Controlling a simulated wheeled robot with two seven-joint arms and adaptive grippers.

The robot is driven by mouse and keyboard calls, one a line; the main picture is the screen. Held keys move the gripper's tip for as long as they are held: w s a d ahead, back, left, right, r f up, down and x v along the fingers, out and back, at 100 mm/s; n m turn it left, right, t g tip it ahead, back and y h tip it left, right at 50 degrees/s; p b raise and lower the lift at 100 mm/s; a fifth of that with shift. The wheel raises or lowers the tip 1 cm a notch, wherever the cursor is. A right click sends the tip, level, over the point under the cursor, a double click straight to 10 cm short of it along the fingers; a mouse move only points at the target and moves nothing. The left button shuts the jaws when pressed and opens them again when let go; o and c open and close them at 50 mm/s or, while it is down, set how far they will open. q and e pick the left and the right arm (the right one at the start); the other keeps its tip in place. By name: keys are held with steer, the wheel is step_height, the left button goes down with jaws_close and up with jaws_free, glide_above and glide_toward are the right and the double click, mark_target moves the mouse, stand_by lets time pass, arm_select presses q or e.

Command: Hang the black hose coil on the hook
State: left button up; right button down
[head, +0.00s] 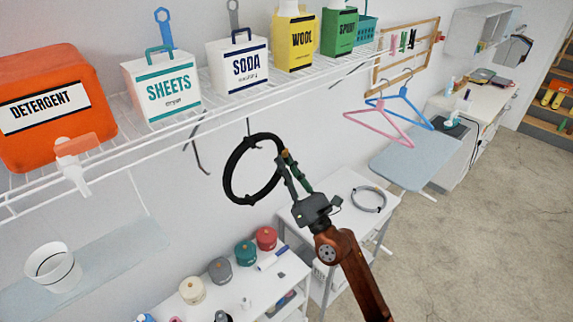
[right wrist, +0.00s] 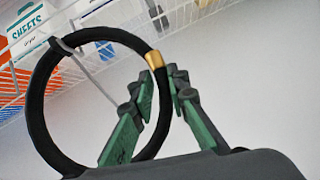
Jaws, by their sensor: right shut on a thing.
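The black hose coil (head: 229,175) is a ring held up in front of the white wall, below the wire shelf. My right gripper (head: 288,163) is shut on the right side of its ring. In the right wrist view the coil (right wrist: 37,105) passes between the green-and-grey fingers (right wrist: 160,90), just below a gold fitting. A thin dark hook (head: 248,126) shows just above the coil's top in the head view. I cannot tell whether the coil touches it. In the right wrist view a grey bent rod (right wrist: 92,76) shows through the ring. My left gripper is not in view.
The wire shelf (head: 115,169) holds an orange detergent container (head: 50,135) and several boxes. A dark bracket (head: 196,150) hangs left of the coil. Below stands a white table (head: 345,188) with a grey coil (head: 368,200). Pink and blue hangers (head: 380,125) hang to the right.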

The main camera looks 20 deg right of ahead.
steer(key=shift+f, duration=0.1)
steer(key=c, duration=1.8)
jaws_free()
steer(key=shift+w, duration=0.1)
